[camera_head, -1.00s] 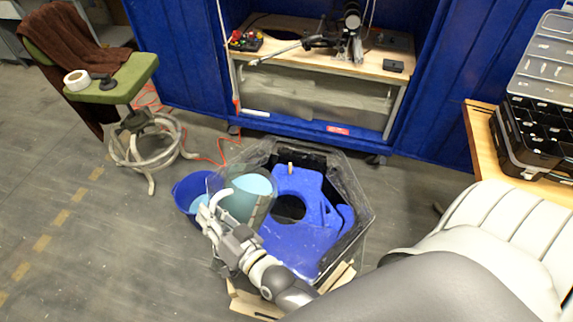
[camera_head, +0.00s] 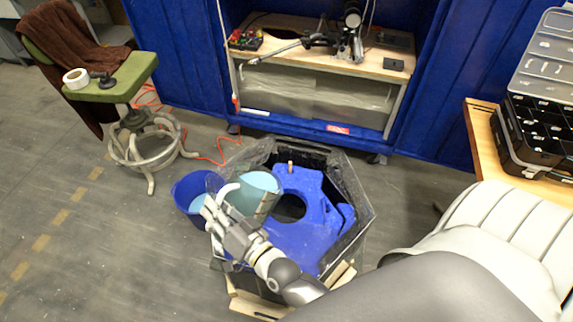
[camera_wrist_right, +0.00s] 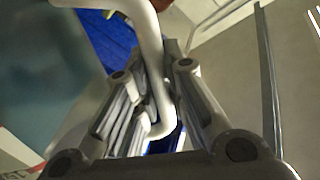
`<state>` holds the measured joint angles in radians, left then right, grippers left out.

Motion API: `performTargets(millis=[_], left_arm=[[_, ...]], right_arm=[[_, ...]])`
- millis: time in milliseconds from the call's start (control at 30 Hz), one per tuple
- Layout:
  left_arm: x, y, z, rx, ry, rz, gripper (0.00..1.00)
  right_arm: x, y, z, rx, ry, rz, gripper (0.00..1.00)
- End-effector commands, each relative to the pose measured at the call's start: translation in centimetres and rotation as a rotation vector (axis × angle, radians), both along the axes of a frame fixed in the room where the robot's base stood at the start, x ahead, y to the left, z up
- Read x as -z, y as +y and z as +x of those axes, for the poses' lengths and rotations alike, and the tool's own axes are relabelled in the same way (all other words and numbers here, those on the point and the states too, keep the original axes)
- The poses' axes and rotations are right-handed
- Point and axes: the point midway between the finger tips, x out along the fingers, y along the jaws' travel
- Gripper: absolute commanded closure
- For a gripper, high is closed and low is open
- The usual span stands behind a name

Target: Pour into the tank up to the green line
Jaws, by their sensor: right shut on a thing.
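My right gripper (camera_head: 226,222) is shut on the white handle of a clear jug (camera_head: 246,204) holding light blue liquid. The handle (camera_wrist_right: 154,60) runs between the fingers in the right wrist view, with the jug's side at the left. In the head view the jug is over the left part of the hexagonal clear tank (camera_head: 354,186) and looks tilted toward it; no stream of liquid can be made out. A large blue part (camera_head: 307,236) with a round hole is inside the tank. I cannot make out a green line. My left gripper is not in view.
A blue bucket (camera_head: 184,188) with light blue liquid stands left of the tank, partly behind my gripper. Wooden supports (camera_head: 250,306) are under the tank. A green stool (camera_head: 128,78) stands back left, and a blue cabinet (camera_head: 185,60) behind. The left floor is clear.

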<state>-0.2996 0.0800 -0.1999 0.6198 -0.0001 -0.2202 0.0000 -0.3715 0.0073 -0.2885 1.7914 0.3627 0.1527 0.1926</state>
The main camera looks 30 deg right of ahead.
Motion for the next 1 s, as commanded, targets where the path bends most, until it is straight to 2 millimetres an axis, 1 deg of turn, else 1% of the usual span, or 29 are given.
performTargets(millis=[33,167,1000], left_arm=[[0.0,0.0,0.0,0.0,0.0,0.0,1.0],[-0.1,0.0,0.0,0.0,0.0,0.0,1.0],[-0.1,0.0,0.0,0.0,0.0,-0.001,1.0]], right_arm=[[-0.8,-0.2,0.3,0.003,-0.019,0.006,1.0],[-1.2,-0.4,0.3,0.004,-0.015,0.029,1.0],[-2.0,-1.4,0.5,0.003,0.006,0.119,1.0]])
